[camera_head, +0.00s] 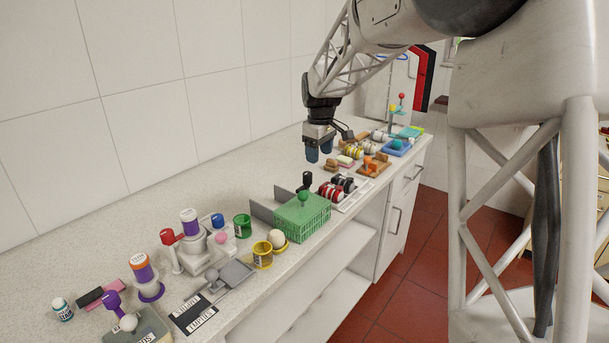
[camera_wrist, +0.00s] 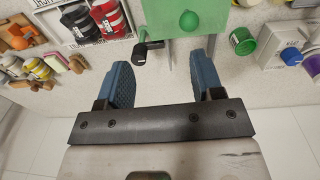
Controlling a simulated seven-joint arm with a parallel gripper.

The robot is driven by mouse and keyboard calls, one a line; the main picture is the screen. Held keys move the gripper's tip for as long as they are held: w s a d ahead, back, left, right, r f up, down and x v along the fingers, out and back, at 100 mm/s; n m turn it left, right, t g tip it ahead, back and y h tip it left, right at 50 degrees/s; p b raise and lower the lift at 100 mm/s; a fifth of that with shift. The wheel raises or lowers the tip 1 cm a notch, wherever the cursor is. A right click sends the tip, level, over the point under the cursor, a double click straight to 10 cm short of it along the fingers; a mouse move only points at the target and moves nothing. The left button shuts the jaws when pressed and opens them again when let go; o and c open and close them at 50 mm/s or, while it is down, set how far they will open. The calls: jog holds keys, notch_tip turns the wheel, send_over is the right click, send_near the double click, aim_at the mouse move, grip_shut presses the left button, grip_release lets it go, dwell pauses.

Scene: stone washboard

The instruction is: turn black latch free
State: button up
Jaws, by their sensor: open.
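The black latch (camera_head: 306,180) is a small dark handle at the back edge of the green crate (camera_head: 303,222), beside its green knob (camera_head: 303,198). The latch lies beyond the fingertips, nearer the left finger.
A white tray with red and black rolls (camera_head: 333,190) stands right of the crate. A grey panel (camera_head: 264,217) stands at its left. A green cup (camera_head: 242,226) and yellow cup (camera_head: 262,255) stand further left. The counter (camera_head: 205,153) behind is clear.

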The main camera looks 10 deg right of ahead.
aim_at(307, 173)
jog(key=w+f, duration=0.2)
jog(key=w, duration=0.2)
jog(key=w+a+f+n, duration=0.1)
jog(key=w+f, duration=0.1)
jog(key=w, duration=0.1)
jog(key=w+a+f+n, duration=0.1)
jog(key=w+f, duration=0.1)
jog(key=w, duration=0.2)
jog(key=shift+w+f+g, duration=0.3)
jog(key=shift+f, duration=0.1)
jog(key=shift+f, duration=3.8)
jog(key=c, duration=0.9)
